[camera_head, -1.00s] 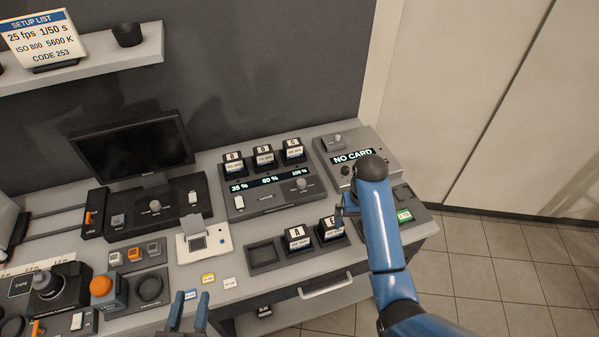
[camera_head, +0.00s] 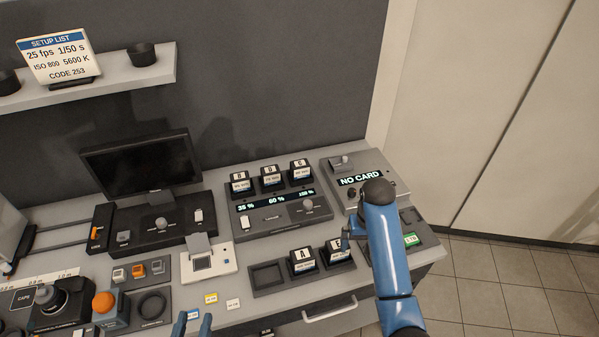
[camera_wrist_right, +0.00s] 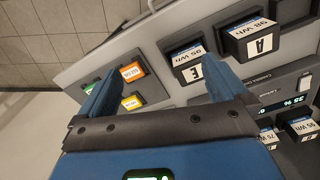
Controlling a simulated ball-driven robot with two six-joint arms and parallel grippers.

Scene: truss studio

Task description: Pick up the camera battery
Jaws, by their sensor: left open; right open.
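Several black camera batteries with white letter labels are in view. Battery A (camera_head: 303,260) and battery E (camera_head: 334,248) sit in a dark tray (camera_head: 266,274) whose left slot is empty. Three more batteries (camera_head: 271,177) stand on the charger (camera_head: 283,214), which reads 35 %, 60 % and 100 %. My right gripper (camera_wrist_right: 162,58) is open and empty, over the counter beside battery E (camera_wrist_right: 187,62); its right finger is nearest that battery. The arm partly hides battery E in the head view. My left gripper (camera_head: 193,322) is open and empty at the bottom edge.
A recorder box reading NO CARD (camera_head: 361,178) stands behind my right arm. Orange and yellow cards (camera_wrist_right: 132,72) lie by the right gripper. A monitor (camera_head: 140,165), a white card reader (camera_head: 208,262) and a joystick unit (camera_head: 62,303) are at left. A drawer handle (camera_head: 330,310) juts out in front.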

